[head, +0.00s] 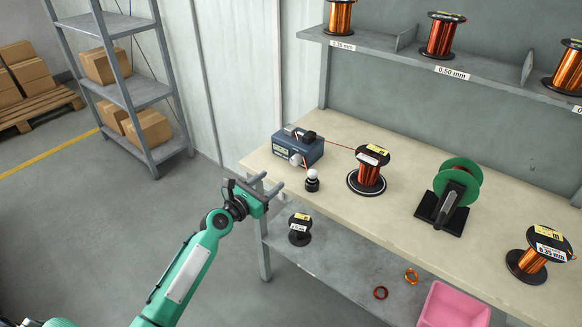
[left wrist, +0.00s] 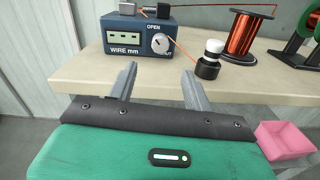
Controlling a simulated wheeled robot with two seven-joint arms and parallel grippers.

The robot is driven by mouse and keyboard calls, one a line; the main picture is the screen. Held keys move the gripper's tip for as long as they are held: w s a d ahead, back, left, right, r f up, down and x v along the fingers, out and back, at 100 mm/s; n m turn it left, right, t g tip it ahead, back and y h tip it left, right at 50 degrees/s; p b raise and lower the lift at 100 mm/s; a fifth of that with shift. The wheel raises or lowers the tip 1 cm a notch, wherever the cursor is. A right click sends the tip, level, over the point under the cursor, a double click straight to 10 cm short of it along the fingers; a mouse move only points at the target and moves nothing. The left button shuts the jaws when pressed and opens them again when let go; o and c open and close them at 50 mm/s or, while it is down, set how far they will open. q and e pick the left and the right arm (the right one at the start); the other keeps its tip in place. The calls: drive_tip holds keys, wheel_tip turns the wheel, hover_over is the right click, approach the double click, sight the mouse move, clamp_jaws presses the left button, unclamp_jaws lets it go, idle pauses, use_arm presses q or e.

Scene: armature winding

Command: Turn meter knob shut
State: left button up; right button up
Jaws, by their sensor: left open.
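The blue wire meter (head: 298,148) stands at the left end of the bench. In the left wrist view the meter (left wrist: 120,40) shows a display, the labels "OPEN" and "WIRE mm", and a white knob (left wrist: 162,44) at the right of its front face. The knob also shows in the head view (head: 296,159). A copper wire runs from the meter to a dark spool (head: 370,170). My left gripper (head: 268,184) is open and empty, in front of the bench's left edge and short of the meter. My right gripper is not in view.
A small black-and-white item (head: 312,181) stands on the bench just right of the meter. A green spool on a black stand (head: 460,180) and another copper spool (head: 537,255) stand farther right. A pink bin (head: 453,305) sits on the lower shelf.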

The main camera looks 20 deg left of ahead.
sight(293, 163)
use_arm(q)
drive_tip(key=b+x, duration=0.1)
drive_tip(key=x, duration=0.7)
drive_tip(key=shift+w+d, duration=0.15)
drive_tip(key=shift+w, duration=0.1)
drive_tip(key=shift+w+d, duration=0.15)
drive_tip(key=shift+w, duration=0.15)
drive_tip(key=shift+w+d, duration=0.15)
drive_tip(key=shift+w, duration=0.3)
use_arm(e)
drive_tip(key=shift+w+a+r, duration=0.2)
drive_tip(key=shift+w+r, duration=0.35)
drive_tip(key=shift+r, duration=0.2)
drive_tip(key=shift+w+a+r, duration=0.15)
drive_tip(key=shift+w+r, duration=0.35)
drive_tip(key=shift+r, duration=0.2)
use_arm(q)
drive_tip(key=shift+c, duration=0.9)
drive_tip(key=c, duration=0.8)
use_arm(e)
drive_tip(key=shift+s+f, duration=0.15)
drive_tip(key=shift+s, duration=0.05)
